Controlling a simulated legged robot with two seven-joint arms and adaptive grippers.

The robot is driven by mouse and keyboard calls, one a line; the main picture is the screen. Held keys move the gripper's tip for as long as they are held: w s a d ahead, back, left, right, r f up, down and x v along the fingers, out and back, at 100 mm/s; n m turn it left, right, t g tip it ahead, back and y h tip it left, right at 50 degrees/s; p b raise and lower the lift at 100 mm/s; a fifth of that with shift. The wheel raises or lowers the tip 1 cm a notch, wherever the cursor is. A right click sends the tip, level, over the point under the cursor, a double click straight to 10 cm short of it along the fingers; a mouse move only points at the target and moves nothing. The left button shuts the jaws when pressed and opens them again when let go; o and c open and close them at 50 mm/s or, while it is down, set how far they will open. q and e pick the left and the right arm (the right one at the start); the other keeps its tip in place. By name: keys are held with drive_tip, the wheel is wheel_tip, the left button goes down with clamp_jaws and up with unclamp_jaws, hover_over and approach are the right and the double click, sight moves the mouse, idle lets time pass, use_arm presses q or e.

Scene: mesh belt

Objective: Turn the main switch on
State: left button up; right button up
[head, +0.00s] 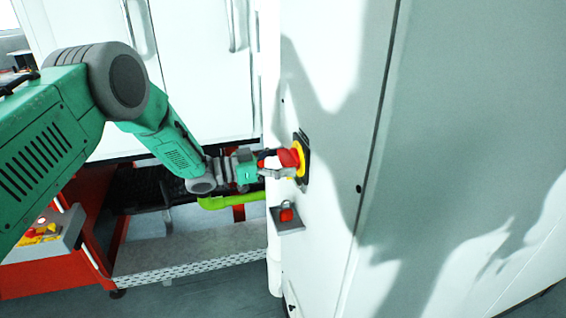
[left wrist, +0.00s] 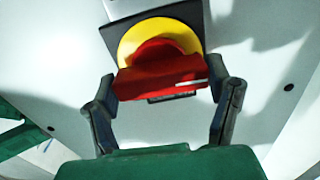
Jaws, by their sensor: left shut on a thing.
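The main switch (head: 291,158) is a red rotary handle on a yellow disc with a black backing plate, mounted on the side of the white cabinet. In the left wrist view the red handle (left wrist: 160,76) lies crosswise, nearly level in the picture, in front of the yellow disc (left wrist: 158,35). My left gripper (head: 285,161) is at the switch. In the left wrist view its two dark fingers (left wrist: 163,92) are at the two ends of the red handle, shut on it. My right gripper is not in view.
A small box with a red button (head: 286,215) sticks out from the white cabinet (head: 335,120) just below the switch. A red frame (head: 45,279) with another control box (head: 45,240) stands at the lower left. A yellow-green hose (head: 222,202) runs behind my gripper.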

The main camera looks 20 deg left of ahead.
use_arm(q)
drive_tip(key=m+b, duration=0.5)
drive_tip(key=shift+m, duration=0.3)
drive_tip(key=m+b, duration=0.6)
drive_tip(key=b, duration=0.1)
drive_tip(key=m+b, duration=0.3)
drive_tip(key=shift+f+m, duration=0.25)
drive_tip(key=shift+m, duration=0.05)
drive_tip(key=shift+m+b, duration=1.2)
drive_tip(key=shift+b, duration=0.35)
drive_tip(key=shift+s, duration=0.1)
drive_tip(key=o, duration=1.1)
drive_tip(key=shift+r, duration=0.1)
